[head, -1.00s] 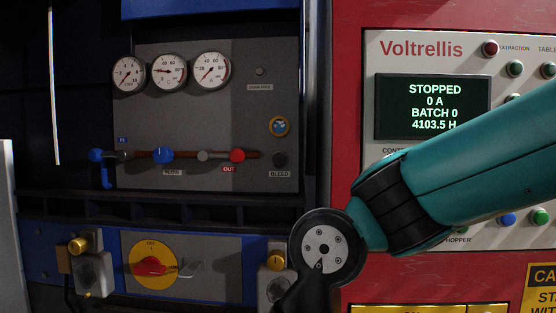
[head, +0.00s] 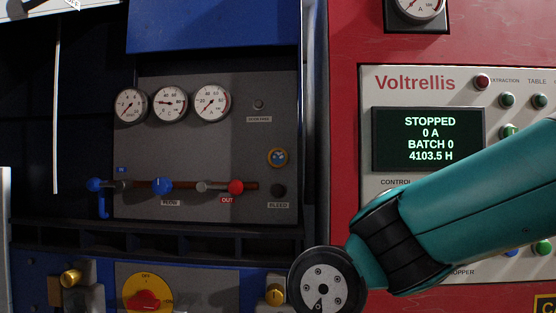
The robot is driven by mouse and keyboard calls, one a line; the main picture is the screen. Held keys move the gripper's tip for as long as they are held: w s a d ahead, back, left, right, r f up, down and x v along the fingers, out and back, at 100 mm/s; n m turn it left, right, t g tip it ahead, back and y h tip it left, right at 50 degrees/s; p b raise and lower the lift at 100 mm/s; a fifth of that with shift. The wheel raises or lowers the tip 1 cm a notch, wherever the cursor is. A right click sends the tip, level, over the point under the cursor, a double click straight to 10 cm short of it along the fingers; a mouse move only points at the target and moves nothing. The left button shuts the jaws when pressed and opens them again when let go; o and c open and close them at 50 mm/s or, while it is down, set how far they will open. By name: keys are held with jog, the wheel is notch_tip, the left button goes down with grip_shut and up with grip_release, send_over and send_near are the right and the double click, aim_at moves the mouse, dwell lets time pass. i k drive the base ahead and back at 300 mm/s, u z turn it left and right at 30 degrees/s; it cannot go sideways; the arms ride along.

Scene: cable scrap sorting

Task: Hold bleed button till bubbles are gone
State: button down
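The black bleed button (head: 278,190) sits at the lower right of the grey panel (head: 215,145), above a label (head: 278,205) reading BLEED. Nothing touches it. My gripper is outside the picture.
Three gauges (head: 170,104) line the panel top. Below them a pipe carries blue valves (head: 161,186) and a red valve (head: 236,187) marked OUT. A red rotary switch (head: 144,301) is lower left. The red Voltrellis cabinet (head: 338,120) stands right, its display (head: 428,139) reading STOPPED.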

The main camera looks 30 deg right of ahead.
aim_at(277, 190)
jog(key=u, duration=1.35)
jog(key=k, duration=0.55)
jog(key=z, duration=0.3)
